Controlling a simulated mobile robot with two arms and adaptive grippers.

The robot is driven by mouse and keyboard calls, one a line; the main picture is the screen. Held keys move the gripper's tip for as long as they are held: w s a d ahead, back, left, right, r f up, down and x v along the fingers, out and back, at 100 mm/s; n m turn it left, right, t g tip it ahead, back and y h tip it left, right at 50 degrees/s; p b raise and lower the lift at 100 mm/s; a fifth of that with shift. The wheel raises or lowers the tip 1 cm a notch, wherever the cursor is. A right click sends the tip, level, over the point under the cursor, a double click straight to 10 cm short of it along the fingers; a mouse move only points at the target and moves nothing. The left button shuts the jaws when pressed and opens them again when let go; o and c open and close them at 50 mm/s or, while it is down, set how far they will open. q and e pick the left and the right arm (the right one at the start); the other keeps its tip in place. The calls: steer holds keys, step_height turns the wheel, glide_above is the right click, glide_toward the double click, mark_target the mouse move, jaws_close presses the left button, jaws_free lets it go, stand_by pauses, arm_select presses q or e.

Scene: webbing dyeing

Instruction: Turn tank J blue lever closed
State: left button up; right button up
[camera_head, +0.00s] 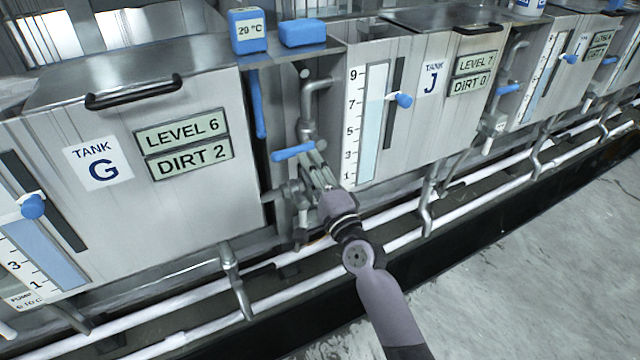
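Tank J (425,120) is a steel tank right of centre, with a level gauge, a blue gauge knob (403,100) and signs reading LEVEL 7 and DIRT 0. In the gap at its left, a blue lever (293,151) lies nearly horizontal on the grey pipework. A second blue lever (257,105) stands nearly upright higher up, by tank G's edge. My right gripper (311,168) is at the pipework, just below and right of the horizontal lever. Its fingers overlap the grey fittings, so contact and finger opening are unclear. My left gripper is out of view.
Tank G (180,215) stands close on the left, with a black handle (135,92) on its lid. Blue boxes (303,33) sit above the gap. White pipes (470,200) run low along the tanks. The grey floor (520,280) at right is clear.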

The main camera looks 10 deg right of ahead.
steer(key=v, duration=0.5)
steer(key=shift+s, duration=0.15)
steer(key=shift+f, duration=0.1)
